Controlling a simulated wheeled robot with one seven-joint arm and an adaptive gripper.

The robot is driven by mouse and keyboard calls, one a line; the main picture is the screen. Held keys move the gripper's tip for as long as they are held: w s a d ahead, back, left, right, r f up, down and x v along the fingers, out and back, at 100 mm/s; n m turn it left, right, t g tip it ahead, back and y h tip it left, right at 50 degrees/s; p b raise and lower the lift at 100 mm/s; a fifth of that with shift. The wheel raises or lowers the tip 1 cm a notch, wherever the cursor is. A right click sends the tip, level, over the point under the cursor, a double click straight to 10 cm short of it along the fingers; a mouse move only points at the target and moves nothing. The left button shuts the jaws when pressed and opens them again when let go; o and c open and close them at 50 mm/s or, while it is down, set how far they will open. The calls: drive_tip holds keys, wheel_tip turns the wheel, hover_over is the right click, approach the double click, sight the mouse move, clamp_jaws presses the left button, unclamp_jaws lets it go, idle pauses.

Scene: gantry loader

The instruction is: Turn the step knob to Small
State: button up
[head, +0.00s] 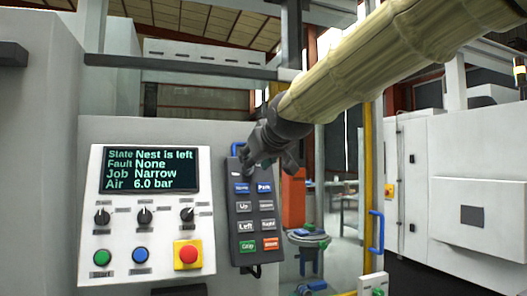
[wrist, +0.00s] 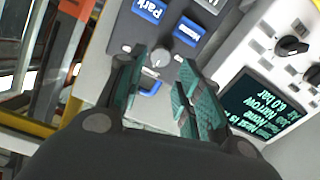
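A dark grey pendant (head: 240,222) with blue, grey, green and orange buttons hangs beside the control panel. In the wrist view, a small round grey knob (wrist: 160,56) sits on the pendant near the Park button (wrist: 149,10); I take it to be the step knob. Its setting and marks are too small to read. My gripper (head: 268,160) is at the pendant's upper end and hides the knob in the head view. In the wrist view my gripper (wrist: 163,66) is open, with its green-padded fingers on either side of the knob. I cannot tell whether they touch it.
The control panel (head: 150,270) at left has a screen (head: 150,170) reading "Nest is left", "None", "Narrow", "6.0 bar". It also has three black selectors, green and blue buttons, and a red stop button (head: 187,254). A blue hook (wrist: 151,88) is close to the fingers.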

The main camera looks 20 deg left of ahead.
drive_tip(key=shift+s+d+f, duration=0.1)
drive_tip(key=shift+s, duration=0.05)
drive_tip(key=v, duration=0.6)
idle(0.6)
idle(0.4)
